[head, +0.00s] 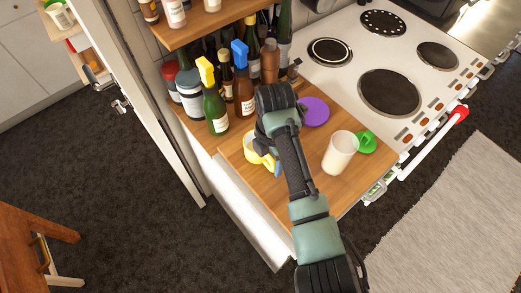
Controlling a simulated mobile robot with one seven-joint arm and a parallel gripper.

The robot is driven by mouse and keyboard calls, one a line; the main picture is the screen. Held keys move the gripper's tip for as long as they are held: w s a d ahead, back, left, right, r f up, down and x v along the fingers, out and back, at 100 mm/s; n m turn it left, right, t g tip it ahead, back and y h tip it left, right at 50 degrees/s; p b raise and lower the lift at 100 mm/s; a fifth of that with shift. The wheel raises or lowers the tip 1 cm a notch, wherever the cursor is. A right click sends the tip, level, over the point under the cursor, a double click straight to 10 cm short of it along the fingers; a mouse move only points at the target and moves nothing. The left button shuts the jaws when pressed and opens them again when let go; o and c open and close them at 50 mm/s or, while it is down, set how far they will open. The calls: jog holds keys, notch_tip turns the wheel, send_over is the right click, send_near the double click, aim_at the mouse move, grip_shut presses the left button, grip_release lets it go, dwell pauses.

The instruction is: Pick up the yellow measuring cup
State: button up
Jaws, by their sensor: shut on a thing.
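The yellow measuring cup (254,155) is on or just above the wooden counter (230,158), with a pale inside and a yellow rim. My gripper (265,157) reaches down over it and is shut on it. My arm and wrist hide the fingertips and the right part of the cup. I cannot tell whether the cup still touches the counter.
Several bottles (215,108) stand close behind and left of my gripper. A purple round item (314,111), a white cup (340,152) and a green item (366,142) sit right of my arm. The white cooker (345,75) adjoins the counter.

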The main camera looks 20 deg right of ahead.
jog(key=shift+r, duration=0.1)
grip_shut()
jog(key=shift+w+r, duration=0.1)
jog(key=shift+r, duration=0.2)
notch_tip(320, 180, up, 9)
jog(key=shift+r+p, duration=0.2)
jog(key=shift+p, duration=0.25)
jog(key=shift+f, duration=0.1)
